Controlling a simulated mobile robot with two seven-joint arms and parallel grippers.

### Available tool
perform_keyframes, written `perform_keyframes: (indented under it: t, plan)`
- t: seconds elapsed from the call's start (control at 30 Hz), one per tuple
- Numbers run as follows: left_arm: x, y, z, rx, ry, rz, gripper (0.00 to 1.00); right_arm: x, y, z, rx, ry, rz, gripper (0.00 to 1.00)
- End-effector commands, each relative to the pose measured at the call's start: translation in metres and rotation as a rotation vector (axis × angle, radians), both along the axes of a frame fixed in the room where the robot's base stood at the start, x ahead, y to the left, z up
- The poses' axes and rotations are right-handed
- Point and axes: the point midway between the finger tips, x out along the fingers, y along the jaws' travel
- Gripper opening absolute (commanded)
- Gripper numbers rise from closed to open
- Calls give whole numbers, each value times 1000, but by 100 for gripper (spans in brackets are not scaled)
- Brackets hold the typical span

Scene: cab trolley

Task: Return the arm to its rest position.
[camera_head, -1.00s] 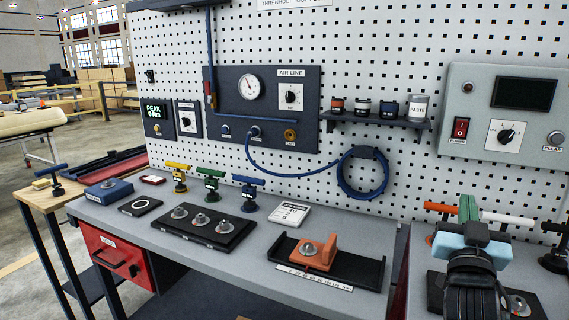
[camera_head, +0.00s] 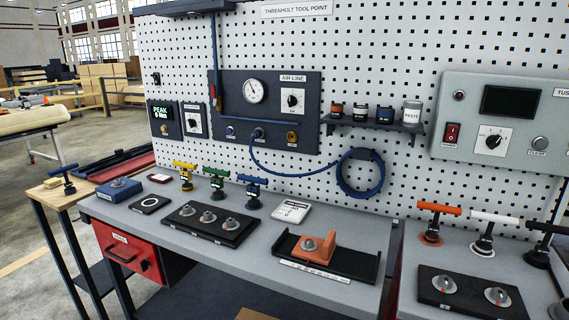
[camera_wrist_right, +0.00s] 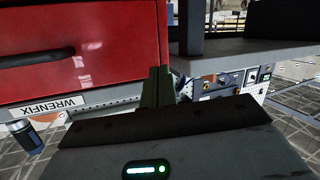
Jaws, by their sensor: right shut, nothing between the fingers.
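My right gripper (camera_wrist_right: 158,88) shows in the right wrist view with its fingertips together and nothing between them. It points toward a red cabinet front (camera_wrist_right: 85,45) and touches no object that I can see. A green light glows on its dark body. In the head view neither of my arms is in the picture. My left gripper is in no view.
The grey workbench (camera_head: 237,262) carries several T-handled tools, a black three-stud plate (camera_head: 211,225) and a black tray (camera_head: 345,265) with an orange block (camera_head: 318,249). The right bench holds T-handled tools and a black two-stud plate (camera_head: 470,292). A pegboard rises behind.

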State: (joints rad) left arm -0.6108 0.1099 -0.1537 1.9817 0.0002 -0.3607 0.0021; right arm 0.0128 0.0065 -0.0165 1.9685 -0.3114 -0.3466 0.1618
Motion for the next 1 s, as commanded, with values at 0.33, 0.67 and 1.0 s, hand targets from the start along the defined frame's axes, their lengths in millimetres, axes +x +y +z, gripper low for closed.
perform_keyframes:
  t: [0.33,0.67,1.0]
  plan:
    - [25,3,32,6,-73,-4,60,-178,43,-106,88,387,145,0]
    - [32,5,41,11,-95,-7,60,-272,62,-134,146,560,199,0]
    - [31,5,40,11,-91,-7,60,-275,62,-135,147,565,200,0]
